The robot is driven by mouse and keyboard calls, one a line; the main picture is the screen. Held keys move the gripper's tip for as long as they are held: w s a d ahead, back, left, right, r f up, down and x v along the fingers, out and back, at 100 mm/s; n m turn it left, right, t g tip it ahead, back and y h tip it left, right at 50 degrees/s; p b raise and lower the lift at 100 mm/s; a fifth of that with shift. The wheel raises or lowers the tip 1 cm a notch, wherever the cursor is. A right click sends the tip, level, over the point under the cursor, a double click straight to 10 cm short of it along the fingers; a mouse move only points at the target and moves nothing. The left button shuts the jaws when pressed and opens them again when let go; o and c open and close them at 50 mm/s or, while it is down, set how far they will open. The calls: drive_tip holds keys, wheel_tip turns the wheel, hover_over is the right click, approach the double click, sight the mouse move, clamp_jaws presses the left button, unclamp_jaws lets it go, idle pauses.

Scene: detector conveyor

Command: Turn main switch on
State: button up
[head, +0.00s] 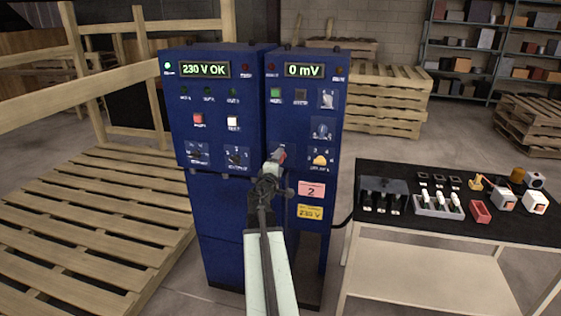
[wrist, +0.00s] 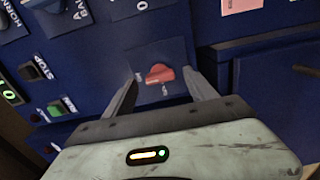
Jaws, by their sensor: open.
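A red rotary switch knob (head: 282,154) sits on the right blue cabinet, left of an orange knob. It also shows in the wrist view as a red knob (wrist: 159,74) on a dark square plate with small white markings. In that view the knob lies slantwise across the plate. My gripper (wrist: 161,80) is open, with one finger on each side of the knob. I cannot tell whether the fingers touch it or how deep they reach. In the head view my gripper (head: 276,160) is at the cabinet front and partly covers the knob.
The left blue cabinet (head: 220,120) has a lit "230 V OK" display (head: 202,68); the right one reads "0 mV" (head: 304,71). An orange knob (head: 320,160) is close on the right. A black-topped table (head: 390,240) with parts stands right; wooden pallets (head: 90,230) lie left.

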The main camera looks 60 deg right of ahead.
drive_tip(key=v, duration=0.5)
drive_tip(key=shift+a, duration=0.15)
drive_tip(key=w+a+r+n+t+y+p, duration=0.1)
drive_tip(key=w+a+r+t+y+p, duration=0.2)
drive_tip(key=w+a, duration=0.9)
drive_tip(key=w+a+t+y+p, duration=0.2)
drive_tip(key=w+a+p, duration=0.2)
drive_tip(key=w+a, duration=0.85)
drive_tip(key=s+a+f+m+g+y+p, duration=0.2)
drive_tip(key=a+f+g+y, duration=0.3)
drive_tip(key=a, duration=0.9)
drive_tip(key=s+a+f+m+y+p, duration=0.15)
drive_tip(key=a+f, duration=0.55)
drive_tip(key=a, duration=0.7)
drive_tip(key=s+a+f+g+y, duration=0.4)
drive_tip(key=s+a+g+y, duration=0.1)
drive_tip(key=s+a, duration=0.4)
drive_tip(key=shift+s+a+f+m+g+y, duration=0.2)
drive_tip(key=shift+s+f+m+g+y, duration=0.2)
drive_tip(key=shift+s, duration=0.55)
